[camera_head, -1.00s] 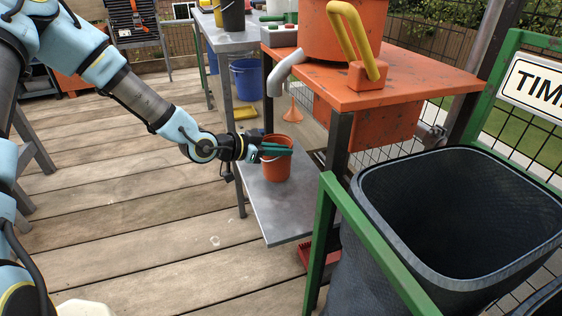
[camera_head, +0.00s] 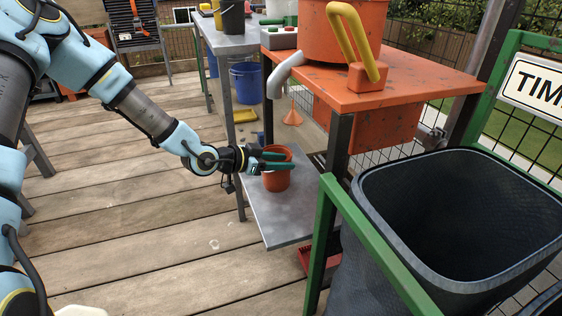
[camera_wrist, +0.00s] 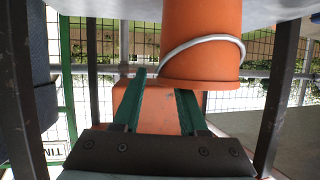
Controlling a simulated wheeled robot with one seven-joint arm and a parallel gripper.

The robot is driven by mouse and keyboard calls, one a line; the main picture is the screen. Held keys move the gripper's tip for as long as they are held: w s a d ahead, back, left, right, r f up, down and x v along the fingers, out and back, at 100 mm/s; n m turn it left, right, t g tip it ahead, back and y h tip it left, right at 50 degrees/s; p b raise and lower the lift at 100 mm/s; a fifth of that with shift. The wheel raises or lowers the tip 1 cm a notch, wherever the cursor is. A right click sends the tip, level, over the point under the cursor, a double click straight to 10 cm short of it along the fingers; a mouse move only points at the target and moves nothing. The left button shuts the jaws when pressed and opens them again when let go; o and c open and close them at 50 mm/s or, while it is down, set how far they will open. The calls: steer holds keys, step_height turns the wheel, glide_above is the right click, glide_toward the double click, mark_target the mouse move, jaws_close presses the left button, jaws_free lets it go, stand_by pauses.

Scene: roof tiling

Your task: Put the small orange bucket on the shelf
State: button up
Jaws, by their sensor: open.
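The small orange bucket (camera_head: 277,182) stands upright on the grey lower shelf (camera_head: 281,218) beneath the orange-topped table. My gripper (camera_head: 276,160) is at its upper part, with the dark green fingers passing across it near the rim. In the wrist view, which looks upside down, the bucket (camera_wrist: 205,45) shows with its light wire handle, its base against the grey shelf surface (camera_wrist: 275,10). I cannot tell whether either finger touches the bucket.
The orange tabletop (camera_head: 425,82) and its dark legs stand close around the shelf. A large dark bin (camera_head: 400,230) and green frame (camera_head: 330,215) are at right. A blue bucket (camera_head: 246,79) stands behind. The wooden deck at left is open.

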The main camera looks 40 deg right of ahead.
steer(key=shift+r, duration=0.1)
steer(key=p+v, duration=0.2)
steer(key=v, duration=1)
steer(key=w+a+f+n+t+y, duration=0.1)
steer(key=w+a+n+t+y, duration=0.3)
steer(key=a, duration=0.7)
steer(key=w+a+n+t+y, duration=0.1)
steer(key=w+a+n+y, duration=0.4)
steer(key=a, duration=0.7)
steer(key=s+a+r+n+y, duration=0.2)
steer(key=s+a+r+n, duration=0.1)
steer(key=a, duration=0.4)
steer(key=s+a+r+n+g+y, duration=0.1)
steer(key=s+a+r+n+y, duration=0.1)
steer(key=a+r+n, duration=0.4)
steer(key=s+a+n, duration=0.1)
steer(key=a, duration=0.1)
steer(key=shift+a+r, duration=0.15)
steer(key=shift+a, duration=0.1)
